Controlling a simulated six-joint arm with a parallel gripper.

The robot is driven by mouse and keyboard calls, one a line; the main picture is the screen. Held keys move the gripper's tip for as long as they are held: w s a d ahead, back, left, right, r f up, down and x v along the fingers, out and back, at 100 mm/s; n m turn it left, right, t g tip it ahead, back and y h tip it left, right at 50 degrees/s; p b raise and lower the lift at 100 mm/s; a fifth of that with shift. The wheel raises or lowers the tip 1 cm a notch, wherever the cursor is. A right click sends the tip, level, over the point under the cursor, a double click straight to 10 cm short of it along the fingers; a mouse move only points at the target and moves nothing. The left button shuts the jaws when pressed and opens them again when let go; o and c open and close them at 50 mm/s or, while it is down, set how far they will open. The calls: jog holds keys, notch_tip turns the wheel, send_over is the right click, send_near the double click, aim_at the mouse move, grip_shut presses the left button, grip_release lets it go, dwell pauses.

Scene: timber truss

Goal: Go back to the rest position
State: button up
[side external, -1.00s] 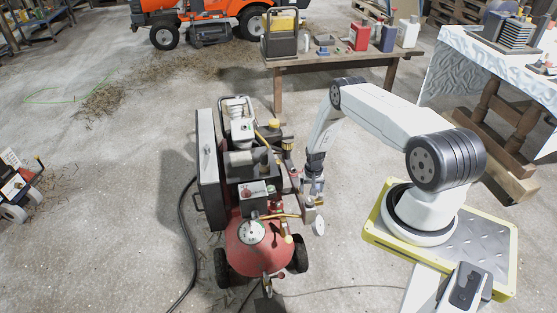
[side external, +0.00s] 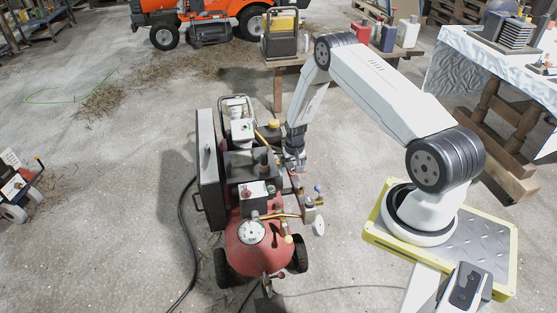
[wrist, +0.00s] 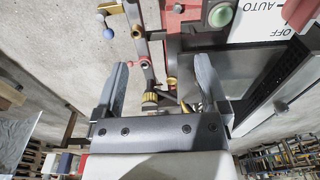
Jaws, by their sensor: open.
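My gripper (side external: 293,163) is in the side view, raised just right of the red compressor (side external: 255,240), near its engine and pipework. In the wrist view my gripper (wrist: 162,92) shows two grey fingers standing wide apart with nothing clasped between them. Beyond the fingers are the compressor's red and grey pipes with brass fittings (wrist: 151,98), and a white panel (wrist: 262,22) reading OFF and AUTO. A small blue knob (side external: 318,188) and a round white disc (side external: 319,228) stick out on the compressor's right side, below the gripper. Whether the fingers touch any part cannot be told.
A wooden bench (side external: 278,88) with a generator (side external: 280,32) and several bottles stands behind the arm. A draped table (side external: 450,75) is at the back right. An orange tractor (side external: 190,18) is at the back. A black hose (side external: 183,235) lies left. Open concrete floor lies left.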

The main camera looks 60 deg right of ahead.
jog(key=a+r+n+t, duration=0.1)
jog(key=a+r+n, duration=0.1)
jog(key=a+r, duration=0.65)
jog(key=a+r+n, duration=0.2)
jog(key=a+r, duration=0.4)
jog(key=r, duration=0.6)
jog(key=s+a+r+n+t, duration=0.1)
jog(key=s+a+r+n, duration=0.3)
jog(key=s+a+r, duration=0.5)
jog(key=s+a, duration=0.2)
jog(key=s, duration=0.1)
jog(key=shift+s+a+r+n, duration=0.3)
jog(key=shift+a+n, duration=0.1)
